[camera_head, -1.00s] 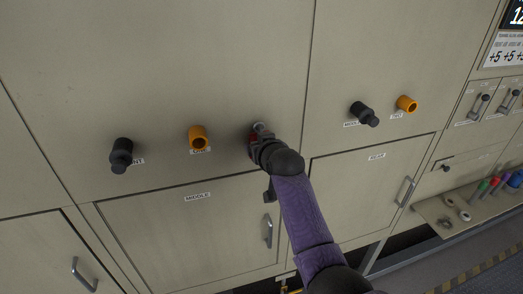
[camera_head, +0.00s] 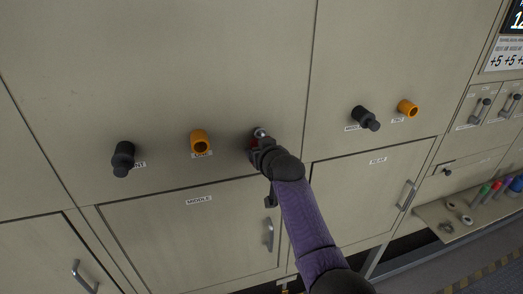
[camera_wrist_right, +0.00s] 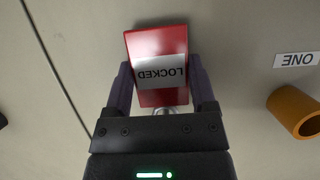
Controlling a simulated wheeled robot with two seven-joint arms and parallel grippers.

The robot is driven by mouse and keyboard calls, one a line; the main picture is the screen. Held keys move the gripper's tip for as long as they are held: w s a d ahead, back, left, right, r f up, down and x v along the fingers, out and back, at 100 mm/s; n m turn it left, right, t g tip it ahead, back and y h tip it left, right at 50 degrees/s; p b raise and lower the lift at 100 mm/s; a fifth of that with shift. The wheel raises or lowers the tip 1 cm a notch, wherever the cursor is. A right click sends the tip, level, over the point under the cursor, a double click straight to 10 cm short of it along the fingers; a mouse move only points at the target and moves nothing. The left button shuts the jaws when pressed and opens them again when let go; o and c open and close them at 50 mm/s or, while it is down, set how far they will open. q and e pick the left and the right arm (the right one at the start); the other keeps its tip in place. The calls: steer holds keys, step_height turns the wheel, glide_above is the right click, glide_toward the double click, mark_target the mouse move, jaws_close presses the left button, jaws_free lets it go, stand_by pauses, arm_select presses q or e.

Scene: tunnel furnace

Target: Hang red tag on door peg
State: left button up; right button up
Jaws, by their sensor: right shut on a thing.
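The red tag (camera_wrist_right: 158,48), with a white LOCKED label, is between the two fingers of my right gripper (camera_wrist_right: 160,85) in the right wrist view. The label reads upside down there. A shiny round metal piece (camera_head: 261,132), which looks like the peg, shows just above the gripper. It also shows partly in the wrist view (camera_wrist_right: 163,112), at the tag's lower edge. I cannot tell whether the tag is on it. My left gripper is out of view.
An orange cylinder (camera_head: 200,142) labelled ONE and a black knob (camera_head: 123,158) stick out left of my gripper. Another black knob (camera_head: 366,118) and orange cylinder (camera_head: 407,108) stick out to the right. Lower doors have handles (camera_head: 269,234). A shelf (camera_head: 431,213) holds coloured items at right.

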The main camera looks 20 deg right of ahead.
steer(key=o, duration=1.1)
steer(key=v, duration=1)
steer(key=s+f+g+b, duration=0.2)
steer(key=s+f+b, duration=0.3)
steer(key=f, duration=1.2)
steer(key=s+f+n+g+b, duration=0.1)
steer(key=s+f+g+b, duration=0.45)
steer(key=f, duration=1.05)
steer(key=s+f+t+b, duration=0.1)
steer(key=s+f+b, duration=0.2)
steer(key=f+b, duration=0.95)
steer(key=s+d+f+g+b, duration=0.1)
steer(key=s+f+g+b, duration=0.1)
steer(key=s+f, duration=0.8)
steer(key=s+d+f+g+b, duration=0.1)
steer(key=s+f+b, duration=0.3)
steer(key=s+f, duration=0.7)
steer(key=s+d+f+n+g+b, duration=0.1)
steer(key=s+f+g+b, duration=0.2)
steer(key=s+f, duration=0.8)
steer(key=shift+s+g+h, duration=0.1)
steer(key=shift+g+h, duration=0.15)
steer(key=shift+h, duration=0.05)
